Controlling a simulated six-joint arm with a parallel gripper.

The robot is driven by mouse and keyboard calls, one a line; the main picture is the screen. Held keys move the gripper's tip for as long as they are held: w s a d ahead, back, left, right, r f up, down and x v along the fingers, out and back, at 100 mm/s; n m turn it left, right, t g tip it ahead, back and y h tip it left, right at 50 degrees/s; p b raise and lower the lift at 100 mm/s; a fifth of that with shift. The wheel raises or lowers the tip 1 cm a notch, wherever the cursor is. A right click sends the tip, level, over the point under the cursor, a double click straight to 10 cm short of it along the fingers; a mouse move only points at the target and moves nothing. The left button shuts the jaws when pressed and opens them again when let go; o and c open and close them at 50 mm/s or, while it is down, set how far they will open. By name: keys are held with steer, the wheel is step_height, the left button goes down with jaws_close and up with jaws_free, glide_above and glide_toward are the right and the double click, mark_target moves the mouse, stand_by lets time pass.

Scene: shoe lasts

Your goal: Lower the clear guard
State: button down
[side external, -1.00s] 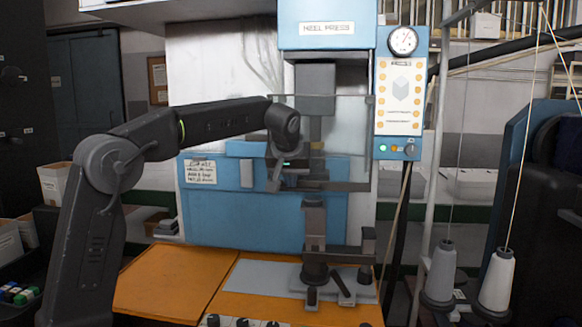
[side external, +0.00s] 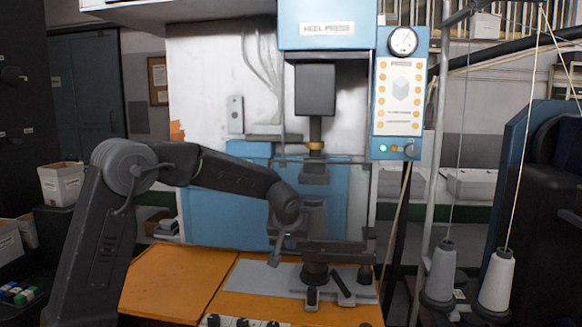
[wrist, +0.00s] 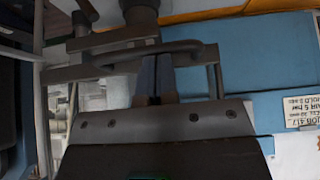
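The clear guard (side external: 345,246) hangs low in front of the press in the side external view. Its thin top edge is near the press's blue body and its dark lower bar is at the height of the upright post on the bed. My gripper (side external: 283,247) is at the guard's lower left. In the wrist view, my gripper (wrist: 157,72) has its fingers close together at the guard's curved dark handle (wrist: 110,57) and appears shut on it. The exact contact at the fingertips is partly hidden.
The press ram (side external: 315,90) hangs above, behind the guard. A dark post (side external: 314,215) stands on the grey bed plate (side external: 255,276) over the orange table. A control panel (side external: 400,95) is at the right, with thread cones (side external: 496,285) farther right.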

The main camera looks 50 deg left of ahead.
steer(key=shift+f, duration=0.35)
steer(key=shift+a+r, duration=0.1)
steer(key=shift+r, duration=0.2)
step_height(320, 180, up, 5)
steer(key=shift+w+r, duration=0.1)
steer(key=v, duration=0.8)
steer(key=s+d+m+h, duration=0.2)
steer(key=s+d+m, duration=0.2)
steer(key=s+d, duration=0.7)
steer(key=s+d+f+m+h, duration=0.1)
steer(key=s+f+m, duration=0.1)
steer(key=s+f, duration=0.2)
steer(key=s+d+f+m+h, duration=0.1)
steer(key=s+d+f+m, duration=0.1)
steer(key=s, duration=0.8)
steer(key=shift+s+d+f+m+t+h, duration=0.25)
steer(key=shift+f+m+t+h, duration=0.2)
steer(key=shift+f, duration=0.45)
